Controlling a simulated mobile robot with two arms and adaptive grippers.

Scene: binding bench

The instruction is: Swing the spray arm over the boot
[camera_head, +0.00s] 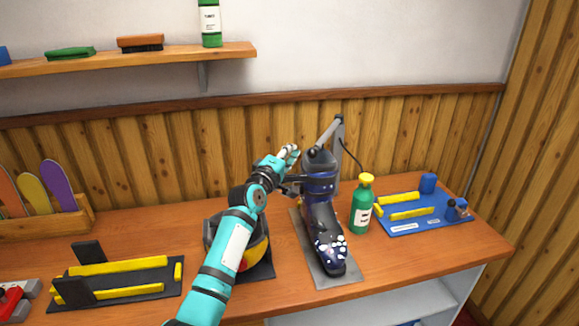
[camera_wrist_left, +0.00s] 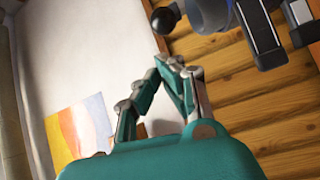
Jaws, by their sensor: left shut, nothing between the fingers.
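The dark blue boot (camera_head: 321,212) with white spots on its toe stands upright on a grey plate (camera_head: 343,279). The grey spray arm (camera_head: 327,132) runs from the top of a post behind the boot toward the boot's top; its near end is hard to separate from the dark parts there. A black ball-shaped knob (camera_wrist_left: 163,20) shows at the top of the left wrist view. My left gripper (camera_head: 291,153) is shut and empty, just left of the boot's top; its fingers (camera_wrist_left: 181,68) show below the knob, apart from it. My right gripper is out of view.
A green bottle (camera_head: 361,207) with a yellow cap stands right of the boot. A blue tray (camera_head: 433,225) lies farther right. A dark round holder (camera_head: 259,271) is partly hidden behind my left arm. A black board (camera_head: 112,296) with yellow strips lies at left.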

